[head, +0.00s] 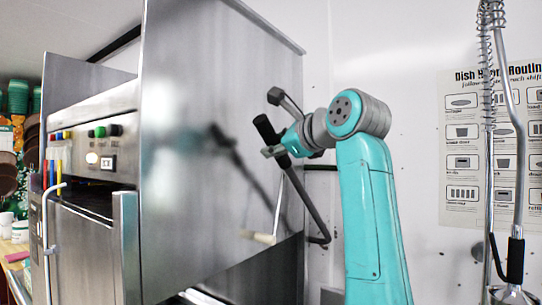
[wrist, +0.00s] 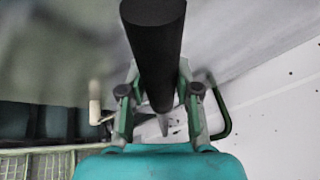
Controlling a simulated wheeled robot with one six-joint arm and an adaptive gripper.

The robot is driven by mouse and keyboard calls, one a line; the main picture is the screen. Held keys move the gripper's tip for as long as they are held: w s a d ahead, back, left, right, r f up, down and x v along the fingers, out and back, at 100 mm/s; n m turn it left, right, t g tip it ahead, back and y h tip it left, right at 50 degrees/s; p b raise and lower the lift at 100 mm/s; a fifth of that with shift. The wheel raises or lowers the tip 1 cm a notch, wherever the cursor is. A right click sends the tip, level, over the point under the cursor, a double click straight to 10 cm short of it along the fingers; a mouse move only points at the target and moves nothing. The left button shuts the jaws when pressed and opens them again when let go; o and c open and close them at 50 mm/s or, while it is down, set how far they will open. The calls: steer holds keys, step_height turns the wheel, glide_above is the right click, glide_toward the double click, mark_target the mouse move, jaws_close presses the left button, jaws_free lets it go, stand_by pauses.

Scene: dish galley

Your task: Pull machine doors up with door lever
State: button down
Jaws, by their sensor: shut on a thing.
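The door lever (head: 308,198) is a dark bar slanting from upper left to lower right beside the machine. My gripper (head: 279,147) is shut on the lever near its upper end, coming from the right. In the wrist view the lever (wrist: 157,50) runs between both fingers of my gripper (wrist: 160,112), its near end toward the camera. The machine door (head: 215,130) is a tall, shiny steel panel left of the lever. Its slanting lower edge shows, with a gap and metal parts beneath it. My gripper hides a short stretch of the lever.
The machine's control panel (head: 103,136) with buttons is at left. A pale-ended handle (head: 260,238) hangs by the door's lower part. A spray hose (head: 515,190) hangs at right before a wall poster (head: 461,160). A wire rack (wrist: 40,163) shows at lower left in the wrist view.

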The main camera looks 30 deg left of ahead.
steer(key=shift+w+d+r, duration=0.1)
steer(key=shift+w+r, duration=0.1)
steer(key=shift+r, duration=0.25)
steer(key=shift+d, duration=0.1)
steer(key=c, duration=0.8)
jaws_free()
steer(key=shift+w, duration=0.15)
steer(key=shift+f, duration=0.1)
steer(key=v, duration=1.2)
steer(key=shift+f, duration=0.15)
